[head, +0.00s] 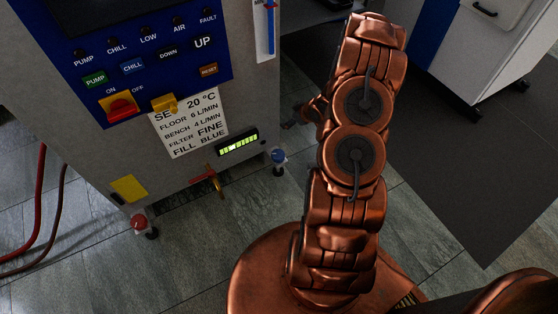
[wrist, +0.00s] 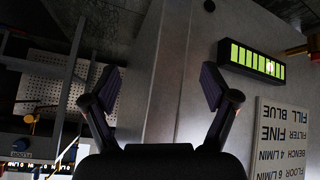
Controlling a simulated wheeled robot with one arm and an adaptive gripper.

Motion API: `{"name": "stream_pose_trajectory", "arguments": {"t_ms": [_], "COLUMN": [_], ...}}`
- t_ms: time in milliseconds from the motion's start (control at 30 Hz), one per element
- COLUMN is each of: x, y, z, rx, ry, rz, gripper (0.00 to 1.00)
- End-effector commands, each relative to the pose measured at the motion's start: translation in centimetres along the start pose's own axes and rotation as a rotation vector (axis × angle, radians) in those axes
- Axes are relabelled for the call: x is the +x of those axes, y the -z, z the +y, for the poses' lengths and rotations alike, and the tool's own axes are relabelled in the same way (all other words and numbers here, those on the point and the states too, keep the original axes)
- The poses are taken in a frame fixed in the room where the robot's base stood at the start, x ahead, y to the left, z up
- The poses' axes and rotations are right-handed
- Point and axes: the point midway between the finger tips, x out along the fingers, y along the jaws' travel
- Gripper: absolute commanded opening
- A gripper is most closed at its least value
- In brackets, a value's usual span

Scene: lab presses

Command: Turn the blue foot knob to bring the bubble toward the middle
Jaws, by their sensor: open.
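The blue foot knob (head: 279,156) sits on a short foot under the machine's right front corner, left of my arm in the head view. I cannot make it out in the wrist view. The level vial (head: 238,143) is a dark-framed strip of lit green segments low on the machine's front. It also shows in the wrist view (wrist: 252,61), where a pale bubble (wrist: 269,67) lies right of its middle. My gripper (wrist: 158,88) is open, with nothing between its fingers, before the grey panel. In the head view my arm mostly hides it.
A red foot knob (head: 138,221) is at the machine's left front corner. A brass valve with a red handle (head: 203,178) sticks out low between the feet. Red hoses (head: 38,220) lie at left. A white cabinet (head: 485,50) stands at right beyond a dark mat (head: 440,150).

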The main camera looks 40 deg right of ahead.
Motion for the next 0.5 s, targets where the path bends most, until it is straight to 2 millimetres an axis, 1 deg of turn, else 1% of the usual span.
{"name": "stream_pose_trajectory", "arguments": {"t_ms": [33, 200, 300, 400, 500], "x": [2.1, 5.8, 7.6, 9.0, 9.9], "y": [-2.4, -6.6, -9.1, -11.3, -13.1], "z": [-0.6, -2.2, -3.4, -4.8, -6.0], "rx": [0.012, 0.033, 0.054, 0.079, 0.102], "ry": [0.014, 0.046, 0.064, 0.08, 0.091], "rz": [0.028, 0.15, 0.225, 0.298, 0.365], "gripper": [0.86, 0.86, 0.86, 0.86, 0.86]}}
